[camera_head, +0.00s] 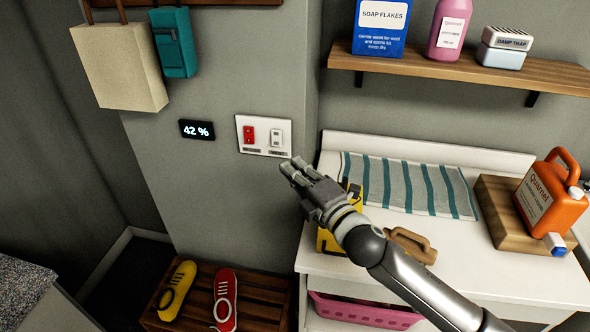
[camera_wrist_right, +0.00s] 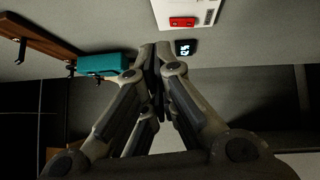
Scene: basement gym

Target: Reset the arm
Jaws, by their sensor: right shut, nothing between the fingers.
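My right gripper (camera_head: 291,167) is shut and empty, with its arm coming in from the lower right over the white counter. Its tips are just below the wall switch plate (camera_head: 264,150) in the head view; I cannot tell whether they touch the wall. The plate carries a red switch (camera_head: 249,135) and a white switch (camera_head: 277,138). In the right wrist view the shut fingers (camera_wrist_right: 155,50) point at the wall, below the red switch (camera_wrist_right: 182,22). A small display (camera_head: 197,129) reading 42 % is left of the plate. My left gripper is not in view.
The white counter (camera_head: 450,270) holds a striped towel (camera_head: 405,186), an orange jug (camera_head: 552,200) on a wooden board (camera_head: 497,205), and a yellow item (camera_head: 327,242) partly behind my arm. A shelf (camera_head: 460,70) hangs above. Shoes (camera_head: 225,295) sit on a low slatted bench (camera_head: 265,295).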

